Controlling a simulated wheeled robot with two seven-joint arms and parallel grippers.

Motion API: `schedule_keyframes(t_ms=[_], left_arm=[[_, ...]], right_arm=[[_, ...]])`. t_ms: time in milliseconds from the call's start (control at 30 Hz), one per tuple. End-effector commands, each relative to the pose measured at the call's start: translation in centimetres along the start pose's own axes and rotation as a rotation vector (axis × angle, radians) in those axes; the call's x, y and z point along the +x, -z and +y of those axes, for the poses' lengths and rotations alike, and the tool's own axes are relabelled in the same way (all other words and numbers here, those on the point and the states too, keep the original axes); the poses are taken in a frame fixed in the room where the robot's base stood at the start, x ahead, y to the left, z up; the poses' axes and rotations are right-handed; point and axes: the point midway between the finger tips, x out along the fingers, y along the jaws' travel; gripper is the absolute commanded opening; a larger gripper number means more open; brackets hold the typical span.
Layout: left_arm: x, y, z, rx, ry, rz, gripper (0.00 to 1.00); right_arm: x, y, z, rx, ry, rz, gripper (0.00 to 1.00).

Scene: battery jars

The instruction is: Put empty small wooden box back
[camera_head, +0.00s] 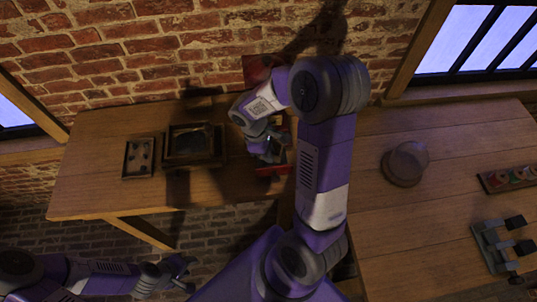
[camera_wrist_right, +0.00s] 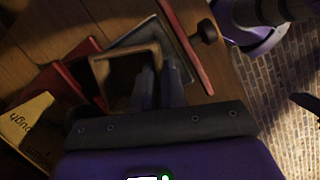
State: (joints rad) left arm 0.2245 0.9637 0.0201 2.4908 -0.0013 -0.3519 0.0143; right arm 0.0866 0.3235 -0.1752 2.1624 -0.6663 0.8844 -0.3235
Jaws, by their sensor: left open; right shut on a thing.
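The small wooden box (camera_wrist_right: 105,66) is open-topped and tilted in the right wrist view. My right gripper (camera_wrist_right: 162,78) is shut on its wall at the near right corner. The box's inside looks empty, though part is dark. In the head view my right gripper (camera_head: 270,148) is over the right part of the left table, and my arm hides most of what it holds. My left gripper (camera_head: 183,271) is open and empty, low in front of the left table and away from the box.
Red-edged parts (camera_wrist_right: 190,50) and a dark knob (camera_wrist_right: 207,31) lie close to the held box, with a yellow lettered box (camera_wrist_right: 28,128) nearby. A larger dark box (camera_head: 222,146) and a small tray (camera_head: 127,171) stand left. A round jar (camera_head: 404,163) stands on the right table.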

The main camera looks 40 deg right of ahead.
Motion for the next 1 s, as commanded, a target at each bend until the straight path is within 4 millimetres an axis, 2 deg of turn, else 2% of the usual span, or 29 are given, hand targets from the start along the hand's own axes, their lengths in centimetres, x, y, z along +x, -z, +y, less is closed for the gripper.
schedule_keyframes(t_ms=[500, 533, 700, 1000], left_arm=[[0.86, 0.03, -0.34, -0.001, 0.000, 0.000, 0.43], [0.81, 0.02, -0.32, -0.001, 0.000, 0.000, 0.43], [0.74, 0.02, -0.29, 0.000, 0.000, 0.000, 0.43], [0.58, 0.01, -0.23, 0.000, 0.000, 0.000, 0.43]], right_arm=[[1.03, 0.35, -0.01, 0.001, -0.001, 0.000, 0.00], [0.97, 0.34, -0.01, 0.001, 0.000, 0.000, 0.14], [0.88, 0.32, -0.01, 0.001, 0.000, 0.000, 0.37], [0.68, 0.26, -0.01, 0.001, -0.001, 0.000, 0.37]])
